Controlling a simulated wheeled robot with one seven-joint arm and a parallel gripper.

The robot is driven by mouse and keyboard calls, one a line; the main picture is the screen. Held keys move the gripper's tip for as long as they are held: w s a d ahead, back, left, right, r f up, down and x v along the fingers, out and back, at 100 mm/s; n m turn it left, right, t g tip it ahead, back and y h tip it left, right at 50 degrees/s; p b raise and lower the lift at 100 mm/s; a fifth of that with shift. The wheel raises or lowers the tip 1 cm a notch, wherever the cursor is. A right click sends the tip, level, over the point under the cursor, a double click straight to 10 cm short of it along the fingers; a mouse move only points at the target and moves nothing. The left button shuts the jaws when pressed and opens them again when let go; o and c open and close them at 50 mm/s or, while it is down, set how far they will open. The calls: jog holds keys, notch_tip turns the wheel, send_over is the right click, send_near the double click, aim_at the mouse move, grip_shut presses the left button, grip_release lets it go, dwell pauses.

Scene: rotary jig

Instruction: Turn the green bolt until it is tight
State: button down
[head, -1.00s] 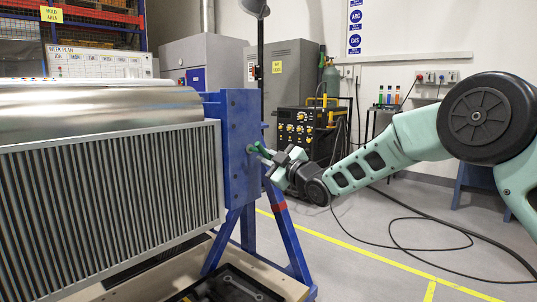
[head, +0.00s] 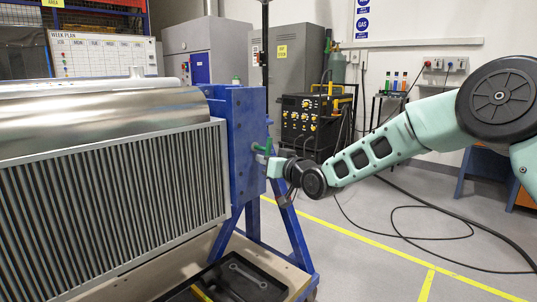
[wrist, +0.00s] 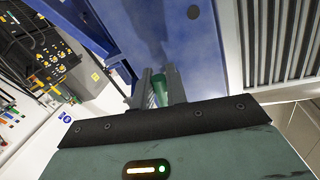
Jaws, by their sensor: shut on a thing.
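The green bolt (head: 261,148) sticks out of the right face of the blue jig plate (head: 243,140) in the head view. In the wrist view the green bolt (wrist: 161,94) shows between the two grey fingers, with the blue plate (wrist: 190,40) behind it. My gripper (head: 264,159) is at the plate's side and shut on the bolt; in the wrist view my gripper (wrist: 160,90) has a finger on each side of it. The fingers hide part of the bolt, and its seating in the plate is hard to see.
A finned metal unit (head: 115,210) fills the left, held by the blue stand. A black tray (head: 235,280) with a wrench-like tool sits below the plate. A welding machine (head: 310,125) stands behind. A cable (head: 430,230) lies on the open floor at right.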

jog(key=m+p, duration=0.1)
jog(key=m, duration=0.1)
jog(key=m+g+p, duration=0.1)
jog(key=m, duration=0.1)
jog(key=shift+s+a+r+p, duration=0.25)
jog(key=shift+s+p, duration=0.05)
jog(key=shift+s, duration=0.1)
jog(key=m, duration=0.1)
jog(key=m+p, duration=0.2)
jog(key=shift+s+a+r+g, duration=0.2)
jog(key=shift+s+r+g, duration=0.05)
jog(key=shift+g, duration=0.15)
jog(key=m, duration=0.2)
jog(key=r+m+g+p, duration=0.1)
jog(key=m, duration=0.2)
jog(key=shift+s+a+r+m+y, duration=0.1)
jog(key=shift+s+a+m+y, duration=0.1)
jog(key=shift+m+y, duration=0.1)
jog(key=c, duration=1.5)
grip_release()
jog(key=shift+r, duration=0.1)
jog(key=v, duration=1.7)
jog(key=shift+w+d+r+p, duration=0.1)
jog(key=shift+d+r+p, duration=0.15)
jog(key=shift+d+p, duration=0.05)
